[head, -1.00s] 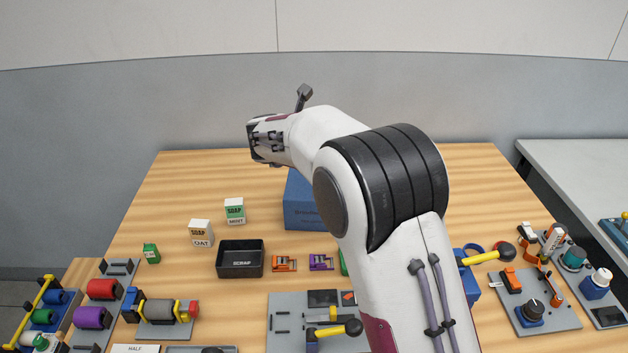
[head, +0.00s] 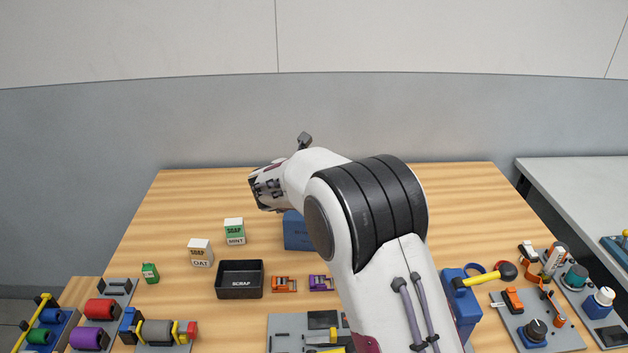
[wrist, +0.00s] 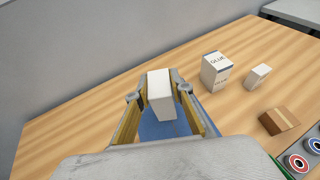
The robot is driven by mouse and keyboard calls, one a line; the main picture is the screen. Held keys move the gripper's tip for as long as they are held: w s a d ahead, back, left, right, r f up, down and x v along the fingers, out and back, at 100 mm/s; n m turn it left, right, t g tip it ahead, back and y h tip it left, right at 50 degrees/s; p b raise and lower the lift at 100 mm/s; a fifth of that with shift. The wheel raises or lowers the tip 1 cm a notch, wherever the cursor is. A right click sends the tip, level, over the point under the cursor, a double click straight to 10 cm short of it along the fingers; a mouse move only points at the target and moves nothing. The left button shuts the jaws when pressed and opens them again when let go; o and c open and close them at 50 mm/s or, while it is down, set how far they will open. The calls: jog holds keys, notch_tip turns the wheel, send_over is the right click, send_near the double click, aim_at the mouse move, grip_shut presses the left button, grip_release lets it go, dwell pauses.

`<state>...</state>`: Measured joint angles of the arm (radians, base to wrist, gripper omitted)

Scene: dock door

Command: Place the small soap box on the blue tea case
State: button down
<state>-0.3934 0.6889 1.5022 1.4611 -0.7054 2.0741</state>
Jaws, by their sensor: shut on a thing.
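My gripper (wrist: 158,94) is shut on a small white box (wrist: 161,92), seen in the wrist view between the two fingers. No label shows on its visible faces, so I cannot read whether it is the soap box. The blue tea case (head: 297,232) stands on the table in the head view, partly hidden by my arm. A blue surface also shows below the held box in the wrist view (wrist: 158,128). I cannot tell whether the box touches it. In the head view the fingers and the held box are hidden.
A mint soap box (head: 235,230) and an oat soap box (head: 200,252) stand left of the case, behind a black scrap tray (head: 240,280). A glue box (wrist: 216,72), a small white box (wrist: 258,77) and a brown box (wrist: 279,121) stand to the right in the wrist view.

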jog(key=shift+f, duration=0.2)
jog(key=shift+f, duration=1.8)
jog(key=shift+f, duration=0.2)
jog(key=c, duration=1.8)
grip_release()
jog(key=shift+r, duration=0.25)
jog(key=shift+s+a+r, duration=0.1)
jog(key=shift+s, duration=0.15)
jog(key=v, duration=1.1)
jog(key=shift+s, duration=0.2)
jog(key=shift+r, duration=0.1)
